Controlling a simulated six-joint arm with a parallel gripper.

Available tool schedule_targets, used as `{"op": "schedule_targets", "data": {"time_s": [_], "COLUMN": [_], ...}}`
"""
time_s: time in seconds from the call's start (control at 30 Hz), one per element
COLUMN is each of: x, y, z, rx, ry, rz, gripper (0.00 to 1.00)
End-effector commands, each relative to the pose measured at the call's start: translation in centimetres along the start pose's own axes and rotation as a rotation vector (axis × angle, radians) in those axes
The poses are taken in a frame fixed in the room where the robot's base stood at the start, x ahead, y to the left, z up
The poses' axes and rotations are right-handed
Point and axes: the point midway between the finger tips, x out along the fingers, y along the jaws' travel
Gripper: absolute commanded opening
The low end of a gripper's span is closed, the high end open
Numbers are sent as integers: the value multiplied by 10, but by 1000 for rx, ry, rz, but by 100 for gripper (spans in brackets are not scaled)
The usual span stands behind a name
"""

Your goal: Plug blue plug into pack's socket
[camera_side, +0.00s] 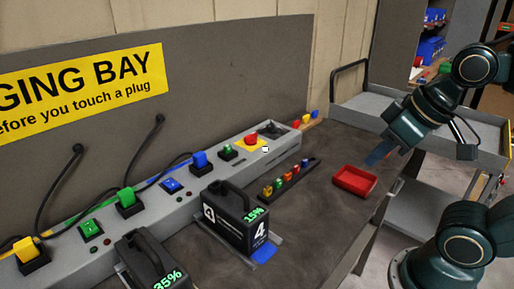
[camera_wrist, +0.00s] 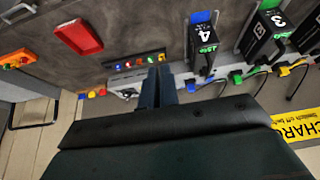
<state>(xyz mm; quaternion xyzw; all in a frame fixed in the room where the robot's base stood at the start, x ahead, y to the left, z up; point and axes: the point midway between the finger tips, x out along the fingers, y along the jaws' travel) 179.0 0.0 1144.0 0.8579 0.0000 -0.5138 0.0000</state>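The blue plug (camera_side: 200,160) sits on the grey strip along the wall, with a dark cable behind it; it also shows in the wrist view (camera_wrist: 190,86). The black pack marked 4 (camera_side: 228,222) stands upright in front of the strip, reads 15%, and has a blue pad (camera_side: 263,254) at its foot. It shows in the wrist view (camera_wrist: 201,62) too. I cannot make out its socket. My gripper (camera_side: 376,158) is above the bench's right end, near the red tray and well away from the blue plug. Its fingers (camera_wrist: 158,70) look together, with nothing between them.
A green plug (camera_side: 127,198) and a yellow plug (camera_side: 27,249) sit further left on the strip. Another pack (camera_side: 140,262) reads 35%. A rack of small coloured pieces (camera_side: 286,182) and a red tray (camera_side: 354,181) lie on the bench. A red button (camera_side: 251,140) is on the strip.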

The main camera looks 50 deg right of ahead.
Motion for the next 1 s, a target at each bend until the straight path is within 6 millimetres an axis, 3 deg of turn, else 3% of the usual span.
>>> {"op": "schedule_targets", "data": {"time_s": [0.03,0.27,0.67,0.87,1.0], "x": [0,0,-1,-1,0], "y": [0,0,0,-2,-4], "z": [0,0,-5,-29,-59], "rx": [0,0,0,0,1], "ry": [0,0,-1,-9,-18], "rz": [0,0,0,-2,-3], "gripper": [14,56,56,56,56]}}
